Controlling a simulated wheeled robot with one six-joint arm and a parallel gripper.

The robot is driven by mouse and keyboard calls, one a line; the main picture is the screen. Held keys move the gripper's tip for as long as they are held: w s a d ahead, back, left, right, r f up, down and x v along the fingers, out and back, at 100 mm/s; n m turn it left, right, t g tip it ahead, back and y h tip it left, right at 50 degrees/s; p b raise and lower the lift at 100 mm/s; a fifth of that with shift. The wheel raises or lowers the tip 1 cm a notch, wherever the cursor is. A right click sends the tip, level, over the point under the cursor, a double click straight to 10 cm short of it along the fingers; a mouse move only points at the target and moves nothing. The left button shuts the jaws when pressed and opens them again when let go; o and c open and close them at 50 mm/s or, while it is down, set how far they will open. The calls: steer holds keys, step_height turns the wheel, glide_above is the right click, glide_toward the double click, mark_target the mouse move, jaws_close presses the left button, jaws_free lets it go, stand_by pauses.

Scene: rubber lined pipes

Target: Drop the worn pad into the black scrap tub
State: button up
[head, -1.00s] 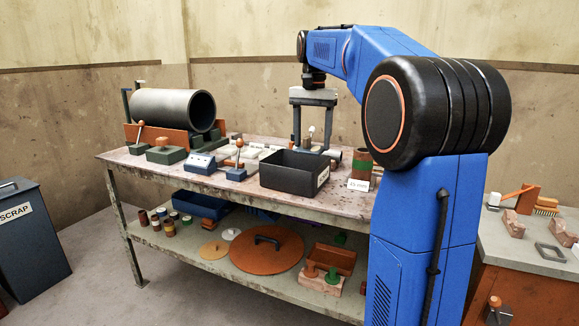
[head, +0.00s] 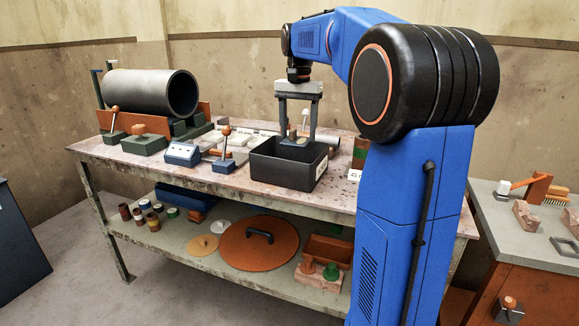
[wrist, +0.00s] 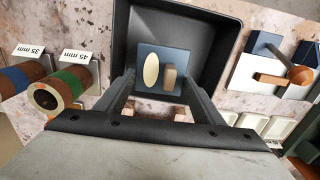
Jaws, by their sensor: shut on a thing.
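A black open tub (head: 283,174) stands on the bench near its front edge, with a white label on its right side too small to read. My gripper (head: 298,143) is over the tub, fingers pointing down. It is shut on a dark square pad (wrist: 146,58), which carries a cream oval and a tan block on its face. In the wrist view, the pad sits between the fingertips, with the inside of the tub (wrist: 215,42) around and behind it. In the head view, the pad is at about rim height; whether it touches the tub cannot be told.
A large grey pipe (head: 143,93) lies in a cradle at the bench's left. Banded pipe pieces (wrist: 62,92) stand by size cards. A dark bin (head: 18,245) is on the floor at left.

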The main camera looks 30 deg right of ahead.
steer(key=shift+f, duration=0.55)
steer(key=o, duration=1.2)
steer(key=shift+c, duration=0.2)
steer(key=shift+r, duration=0.1)
step_height(320, 180, up, 17)
steer(key=shift+r, duration=0.1)
